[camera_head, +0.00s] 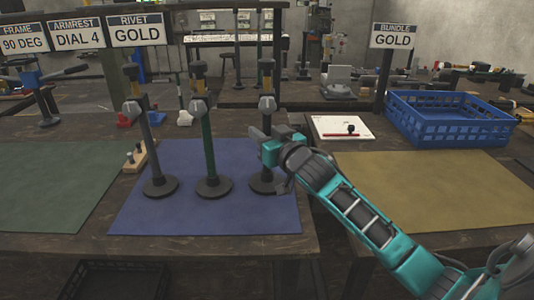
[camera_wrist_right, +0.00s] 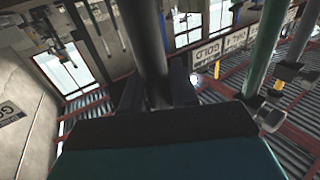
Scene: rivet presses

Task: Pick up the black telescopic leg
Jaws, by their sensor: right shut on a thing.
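Three telescopic legs stand upright on round dark bases on the blue mat (camera_head: 230,220). The right one, the black telescopic leg (camera_head: 267,84), has a yellow band near its top and a grey knob. My right gripper (camera_head: 264,140) is shut on its shaft, and the gripper hides part of it. In the right wrist view the dark shaft (camera_wrist_right: 150,40) stands between the fingers (camera_wrist_right: 155,95). The middle leg (camera_head: 207,145) is green, and the left leg (camera_head: 150,140) is dark grey. My left gripper is not in view.
A green mat (camera_head: 50,190) lies left and a bare yellow mat (camera_head: 440,190) right. A blue crate (camera_head: 450,130) and a white board (camera_head: 340,128) stand behind the yellow mat. A small wooden block (camera_head: 134,158) sits by the blue mat's back left corner.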

